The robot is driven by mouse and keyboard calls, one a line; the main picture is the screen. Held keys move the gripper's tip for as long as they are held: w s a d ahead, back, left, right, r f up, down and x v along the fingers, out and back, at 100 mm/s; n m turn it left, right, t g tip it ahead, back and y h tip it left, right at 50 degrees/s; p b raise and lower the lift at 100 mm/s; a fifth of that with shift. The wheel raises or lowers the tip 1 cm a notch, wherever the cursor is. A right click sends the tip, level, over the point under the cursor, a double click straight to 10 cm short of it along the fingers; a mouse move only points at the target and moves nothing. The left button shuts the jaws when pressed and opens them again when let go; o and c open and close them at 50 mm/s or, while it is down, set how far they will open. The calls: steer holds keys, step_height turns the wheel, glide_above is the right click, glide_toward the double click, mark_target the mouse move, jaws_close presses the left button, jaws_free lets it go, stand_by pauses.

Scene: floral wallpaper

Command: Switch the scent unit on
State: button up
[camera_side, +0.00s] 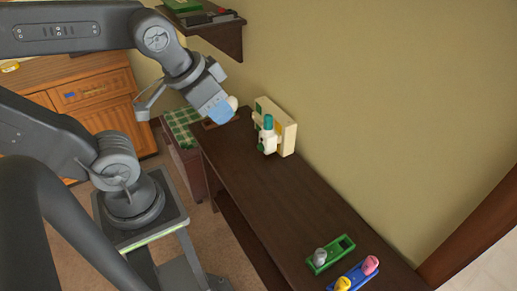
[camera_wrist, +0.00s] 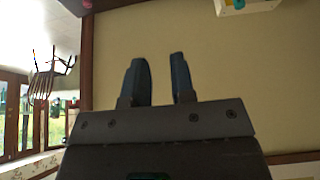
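The dark table (camera_side: 285,198) is clear in its middle. Its near end holds a green tray (camera_side: 331,254) with a grey knob and a blue tray (camera_side: 354,276) with yellow and pink pieces. A wall shelf (camera_side: 222,33) hangs above. A white round thing (camera_side: 232,103) is beside my gripper.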

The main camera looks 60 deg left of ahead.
jaws_close()
stand_by(1.1)
